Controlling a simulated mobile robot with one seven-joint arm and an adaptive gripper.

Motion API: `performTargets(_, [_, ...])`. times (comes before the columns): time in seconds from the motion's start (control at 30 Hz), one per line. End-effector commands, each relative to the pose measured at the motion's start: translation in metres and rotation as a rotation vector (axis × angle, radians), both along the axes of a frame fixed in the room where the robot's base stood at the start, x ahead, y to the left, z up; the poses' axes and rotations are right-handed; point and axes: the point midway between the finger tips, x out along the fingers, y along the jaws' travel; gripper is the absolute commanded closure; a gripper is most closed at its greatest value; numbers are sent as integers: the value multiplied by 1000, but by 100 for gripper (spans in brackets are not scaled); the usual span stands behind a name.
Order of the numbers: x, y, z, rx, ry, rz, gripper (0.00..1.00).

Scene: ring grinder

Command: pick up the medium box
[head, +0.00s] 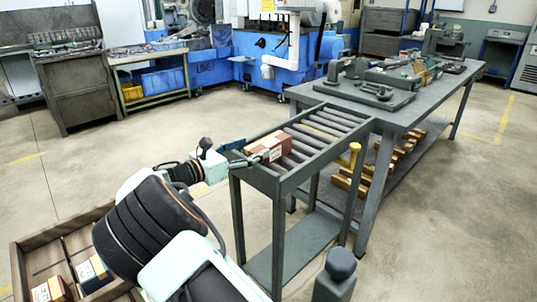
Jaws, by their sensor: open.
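A red-brown box (286,142) with a pale label lies on the near end of the roller stand. My gripper (250,158) is open at this box's left end, its fingers close to the box. I cannot tell whether they touch it or reach around it. Two more boxes lie in a wooden crate at the lower left: a box with red and yellow parts (51,289) and a blue box with a pale label (92,272). I cannot tell from this view which of the boxes is the medium one.
The roller stand (257,174) has raised side rails, and its rollers behind the box are empty. A long workbench (432,101) with tools stands close on the right. The wooden crate (18,272) is at the lower left. Open floor lies to the left.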

Motion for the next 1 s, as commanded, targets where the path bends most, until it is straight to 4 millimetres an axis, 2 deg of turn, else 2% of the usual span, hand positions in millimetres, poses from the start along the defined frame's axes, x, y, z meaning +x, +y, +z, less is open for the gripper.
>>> performTargets(0.03, [0,0,-13,-1,1,0,35])
performTargets(0.07, [0,0,-17,-1,1,0,35])
performTargets(0.37, [20,-21,-14,1,-1,-2,35])
performTargets(0.63, [50,-51,-16,2,-2,-2,35])
performTargets(0.9, [53,-53,-15,2,-1,1,35])
performTargets(1.0, [53,-53,-15,2,-1,0,46])
